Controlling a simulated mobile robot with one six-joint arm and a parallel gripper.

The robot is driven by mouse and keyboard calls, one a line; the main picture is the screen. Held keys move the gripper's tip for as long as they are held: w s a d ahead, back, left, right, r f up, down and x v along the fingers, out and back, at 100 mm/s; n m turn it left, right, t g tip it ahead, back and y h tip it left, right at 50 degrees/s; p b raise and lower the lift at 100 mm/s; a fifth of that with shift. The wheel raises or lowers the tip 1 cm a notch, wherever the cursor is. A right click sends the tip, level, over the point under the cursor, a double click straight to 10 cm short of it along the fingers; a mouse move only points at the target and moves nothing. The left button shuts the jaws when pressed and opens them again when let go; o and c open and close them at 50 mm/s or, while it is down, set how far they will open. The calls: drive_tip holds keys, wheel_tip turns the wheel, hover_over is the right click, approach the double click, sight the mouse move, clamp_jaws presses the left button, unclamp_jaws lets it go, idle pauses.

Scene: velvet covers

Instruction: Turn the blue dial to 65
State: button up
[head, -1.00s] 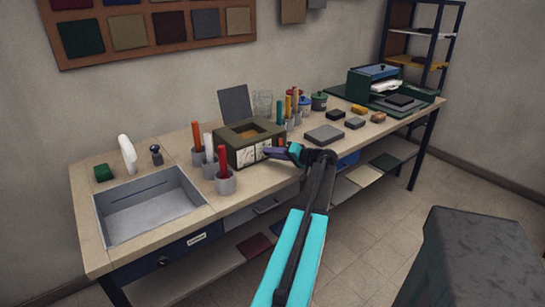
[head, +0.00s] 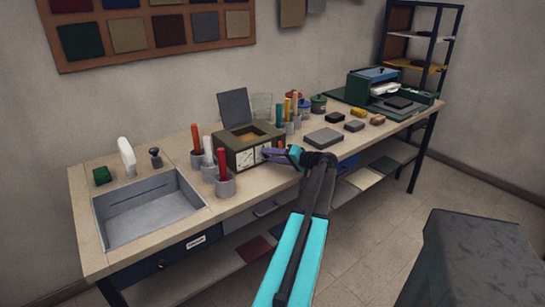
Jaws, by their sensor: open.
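An olive-green box (head: 234,158) with an open lid stands on the workbench, with pale dial faces (head: 246,157) on its front. My gripper (head: 267,154) is at the right part of this front, its purple fingers pointing left towards the panel. The jaws are open. I cannot tell whether they touch the panel or stand around a knob. The blue dial cannot be made out; the gripper covers part of the front, and the scale marks are too small to read.
Grey cups with coloured sticks (head: 224,182) stand left of the box, near a sunken basin (head: 146,216). More cups with sticks (head: 289,124) stand behind to the right. A flat grey block (head: 324,137) lies right of the gripper. A dark block (head: 475,255) is at the lower right.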

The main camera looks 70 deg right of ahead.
drive_tip(key=shift+s, duration=0.1)
drive_tip(key=b+v, duration=0.2)
drive_tip(key=v, duration=1.1)
drive_tip(key=shift+s, duration=0.3)
drive_tip(key=shift+r, duration=0.15)
